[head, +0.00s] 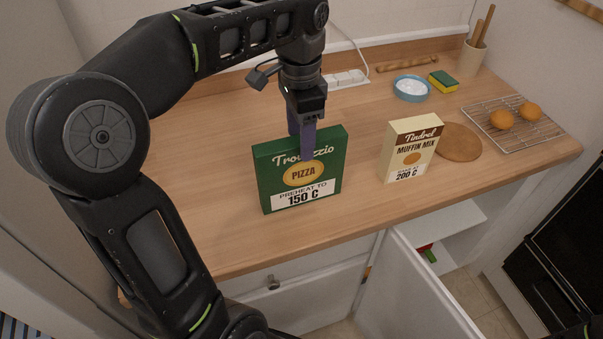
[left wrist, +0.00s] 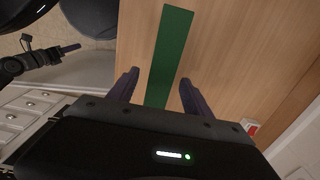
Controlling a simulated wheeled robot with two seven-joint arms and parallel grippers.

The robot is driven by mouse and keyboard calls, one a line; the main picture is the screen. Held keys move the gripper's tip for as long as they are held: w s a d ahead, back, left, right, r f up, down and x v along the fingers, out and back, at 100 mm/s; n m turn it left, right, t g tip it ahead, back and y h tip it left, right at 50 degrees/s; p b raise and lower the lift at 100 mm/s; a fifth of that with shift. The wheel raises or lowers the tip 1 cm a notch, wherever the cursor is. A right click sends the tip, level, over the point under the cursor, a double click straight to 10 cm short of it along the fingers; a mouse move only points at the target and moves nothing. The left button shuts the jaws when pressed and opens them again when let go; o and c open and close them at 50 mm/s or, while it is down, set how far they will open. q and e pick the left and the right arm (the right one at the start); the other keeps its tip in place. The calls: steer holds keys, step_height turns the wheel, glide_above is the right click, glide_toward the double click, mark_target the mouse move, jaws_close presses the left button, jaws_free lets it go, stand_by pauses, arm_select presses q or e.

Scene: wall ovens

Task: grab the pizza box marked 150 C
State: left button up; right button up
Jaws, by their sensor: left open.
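The green pizza box (head: 264,178), marked "PREHEAT TO 150 C", stands upright on the wooden counter. My left gripper (head: 301,147) points down over its top edge, open, with one finger in front of the printed face. The other finger is partly hidden. In the left wrist view the green box (left wrist: 171,50) shows as a narrow strip running between the two spread fingers of my left gripper (left wrist: 159,82), with gaps on both sides. What looks like my right gripper (left wrist: 68,48) shows small at the left edge of that view; its opening is unclear.
A muffin mix box (head: 411,150) marked 200 C stands to the right, by a round wooden board (head: 460,143). A cabinet door (head: 420,290) stands open below the counter (head: 225,225).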

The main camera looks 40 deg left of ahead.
mark_target(301, 172)
arm_select(q)
steer(key=shift+f, duration=0.7)
steer(key=shift+w, duration=0.1)
steer(key=shift+r, duration=0.1)
step_height(301, 172, down, 5)
steer(key=shift+f+p, duration=0.15)
steer(key=shift+p, duration=0.3)
jaws_close()
stand_by(0.3)
